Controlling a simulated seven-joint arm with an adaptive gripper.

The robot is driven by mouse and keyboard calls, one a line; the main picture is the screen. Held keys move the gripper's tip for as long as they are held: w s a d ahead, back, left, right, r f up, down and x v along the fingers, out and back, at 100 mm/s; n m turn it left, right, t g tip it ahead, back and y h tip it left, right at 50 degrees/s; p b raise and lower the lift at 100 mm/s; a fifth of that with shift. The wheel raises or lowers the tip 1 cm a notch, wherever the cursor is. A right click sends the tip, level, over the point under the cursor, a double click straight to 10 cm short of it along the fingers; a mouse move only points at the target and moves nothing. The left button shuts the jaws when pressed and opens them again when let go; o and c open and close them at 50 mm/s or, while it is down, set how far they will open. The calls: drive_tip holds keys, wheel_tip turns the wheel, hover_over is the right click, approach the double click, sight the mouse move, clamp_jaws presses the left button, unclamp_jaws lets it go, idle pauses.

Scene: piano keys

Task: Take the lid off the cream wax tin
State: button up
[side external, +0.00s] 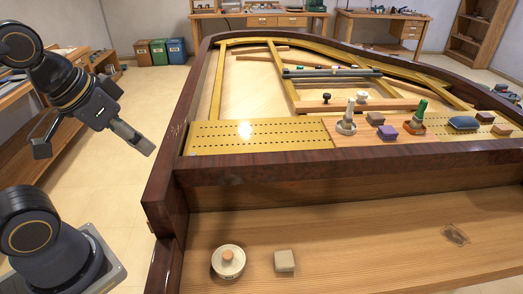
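A round cream tin (218,270) stands on the wooden ledge at the front of the piano, at the lower middle of the view. Its lid (236,262) is on it, with a small tan wooden knob (228,255) on top. My gripper (143,146) is raised at the upper left, well apart from the tin and to the left of the piano case. It is seen from the side, so the gap between its fingers does not show. Nothing is visible in it.
A small beige block (284,261) lies just right of the tin. The dark piano rim (350,165) rises behind the ledge (370,240). Behind the rim stand a white-handled tool (347,120), a green-handled tool (418,113) and several blocks. The ledge's middle is clear.

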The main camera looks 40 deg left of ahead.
drive_tip(key=o, duration=0.4)
drive_tip(key=m+g, duration=0.5)
drive_tip(key=g, duration=0.1)
hover_over(228, 254)
drive_tip(key=f, duration=2.3)
drive_tip(key=s+f, duration=0.1)
drive_tip(key=f, duration=1)
drive_tip(key=shift+d+f, duration=0.25)
drive_tip(key=shift+w+a+f, duration=0.1)
drive_tip(key=shift+w+f, duration=0.05)
drive_tip(key=shift+f, duration=0.85)
drive_tip(key=shift+w+a+f, duration=0.1)
drive_tip(key=shift+w+f, duration=0.05)
drive_tip(key=shift+f, duration=0.8)
drive_tip(key=shift+w+a+f, duration=0.1)
drive_tip(key=shift+w+f, duration=0.05)
drive_tip(key=shift+f, duration=0.85)
